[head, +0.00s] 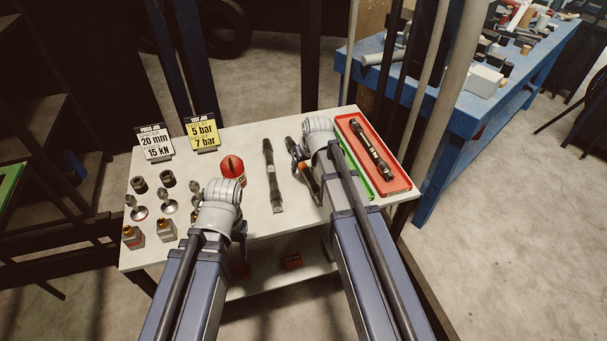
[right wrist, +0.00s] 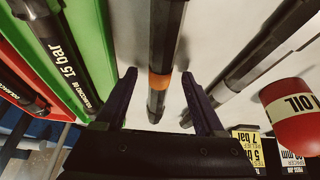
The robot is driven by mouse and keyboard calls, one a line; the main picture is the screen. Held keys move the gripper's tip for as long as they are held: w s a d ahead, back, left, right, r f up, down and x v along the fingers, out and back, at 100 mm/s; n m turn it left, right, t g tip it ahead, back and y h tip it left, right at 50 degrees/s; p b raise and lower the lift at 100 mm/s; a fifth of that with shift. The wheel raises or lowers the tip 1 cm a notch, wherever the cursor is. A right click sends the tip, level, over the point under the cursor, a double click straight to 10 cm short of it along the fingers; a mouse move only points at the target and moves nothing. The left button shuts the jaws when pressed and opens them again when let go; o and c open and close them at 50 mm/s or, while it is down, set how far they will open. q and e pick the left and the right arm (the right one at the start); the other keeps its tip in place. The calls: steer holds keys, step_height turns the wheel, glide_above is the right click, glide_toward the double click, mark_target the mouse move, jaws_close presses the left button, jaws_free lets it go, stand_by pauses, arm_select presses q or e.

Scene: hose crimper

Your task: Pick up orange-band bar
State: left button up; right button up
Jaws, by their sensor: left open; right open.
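The orange-band bar (right wrist: 158,82) is a dark bar with an orange ring. In the right wrist view it lies lengthwise between the fingers of my right gripper (right wrist: 161,80), which is open with a finger on either side. I cannot tell whether the fingers touch it. In the head view its dark end (head: 291,146) shows beside my right wrist, which hides much of the rest. My right gripper (head: 300,158) is mostly hidden there too. My left gripper (head: 241,262) hangs over the front left of the table, its fingers mostly hidden behind the wrist.
Another dark bar (head: 272,176) lies to the left, beside a red oil can (head: 232,169). A red tray (head: 398,183) with a bar and a green tray (head: 358,186) are at right. Small fittings (head: 168,179) and two sign cards (head: 200,134) stand at left.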

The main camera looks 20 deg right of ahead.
steer(key=shift+w+f, duration=0.15)
steer(key=shift+f, duration=0.25)
steer(key=shift+r, duration=0.1)
steer(key=shift+c, duration=0.4)
jaws_close()
stand_by(0.6)
